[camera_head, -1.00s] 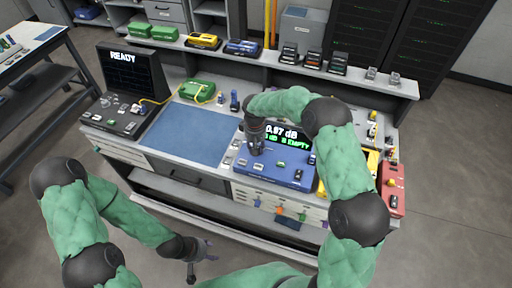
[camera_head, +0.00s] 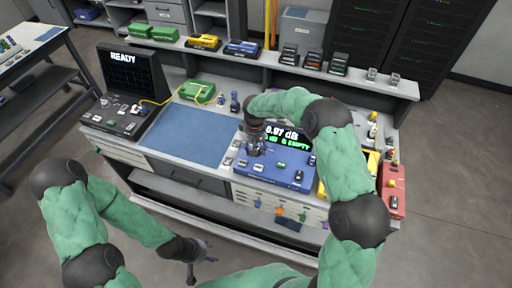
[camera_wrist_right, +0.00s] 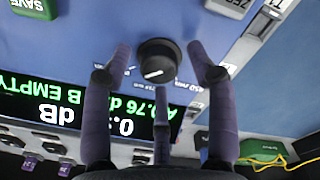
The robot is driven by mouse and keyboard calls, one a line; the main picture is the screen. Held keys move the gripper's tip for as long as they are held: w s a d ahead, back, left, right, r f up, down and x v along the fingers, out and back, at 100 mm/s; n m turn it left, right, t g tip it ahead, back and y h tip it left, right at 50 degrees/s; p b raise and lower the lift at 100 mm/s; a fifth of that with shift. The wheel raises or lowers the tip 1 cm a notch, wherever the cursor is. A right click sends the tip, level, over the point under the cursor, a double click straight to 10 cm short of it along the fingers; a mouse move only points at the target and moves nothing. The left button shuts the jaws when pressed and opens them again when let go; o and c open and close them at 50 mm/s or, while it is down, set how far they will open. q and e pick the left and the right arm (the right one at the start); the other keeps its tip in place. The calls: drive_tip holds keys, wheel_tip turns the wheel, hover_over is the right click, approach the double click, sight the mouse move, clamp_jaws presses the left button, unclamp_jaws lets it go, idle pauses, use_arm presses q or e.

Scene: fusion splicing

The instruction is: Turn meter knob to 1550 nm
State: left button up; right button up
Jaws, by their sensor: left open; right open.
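The blue meter (camera_head: 288,176) sits at the front of the bench, with a lit screen (camera_head: 287,136) reading dB values and "B EMPTY". In the right wrist view its black round knob (camera_wrist_right: 158,60) has a white mark on the side toward the screen (camera_wrist_right: 70,108). Small nm labels ring the knob, only partly readable. My right gripper (camera_wrist_right: 158,52) is open, its fingertips on either side of the knob with gaps showing. In the head view my right gripper (camera_head: 255,147) hides the knob. My left gripper (camera_head: 208,252) is open and empty in front of the bench.
A blue mat (camera_head: 188,133) lies left of the meter. A black "READY" unit (camera_head: 132,75) and a green device (camera_head: 197,91) with a yellow cable stand beyond it. A red box (camera_head: 391,190) is at the bench's right end.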

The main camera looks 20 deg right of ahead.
drive_tip(key=shift+r, duration=0.1)
wheel_tip(320, 180, up, 12)
drive_tip(key=shift+a, duration=0.2)
idle(0.7)
